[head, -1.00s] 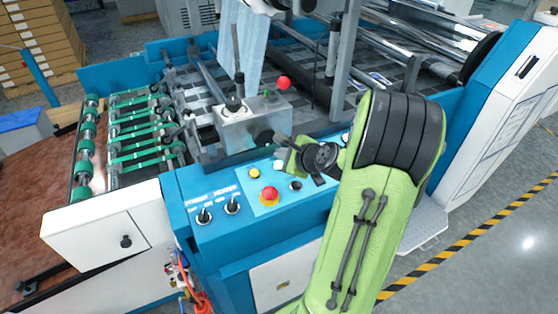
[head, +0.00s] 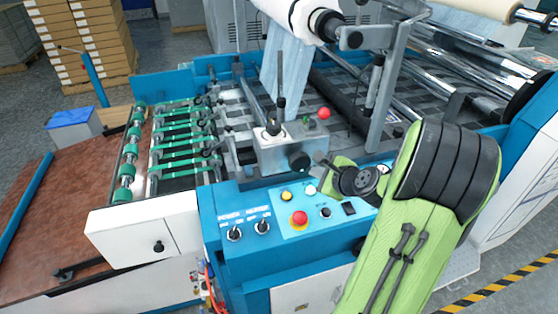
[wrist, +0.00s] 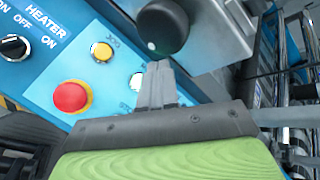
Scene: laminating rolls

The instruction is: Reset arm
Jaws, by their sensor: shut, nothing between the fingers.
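My gripper shows in the wrist view (wrist: 158,82), with its two grey fingers shut together and nothing between them. Its fingertips appear just below a round black knob (wrist: 163,27); I cannot tell if they touch it. In the head view my green arm reaches up from the bottom right, and the gripper (head: 320,160) is small and partly hidden by the wrist, near the grey metal box (head: 285,150) above the blue control panel (head: 245,205).
The panel carries a red button (head: 299,218), a yellow button (head: 286,196) and two black switches labelled POWER and HEATER. A white film roll (head: 300,15) hangs above the machine. Green-banded rollers (head: 180,140) are at left. Stacked cartons (head: 85,40) stand behind.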

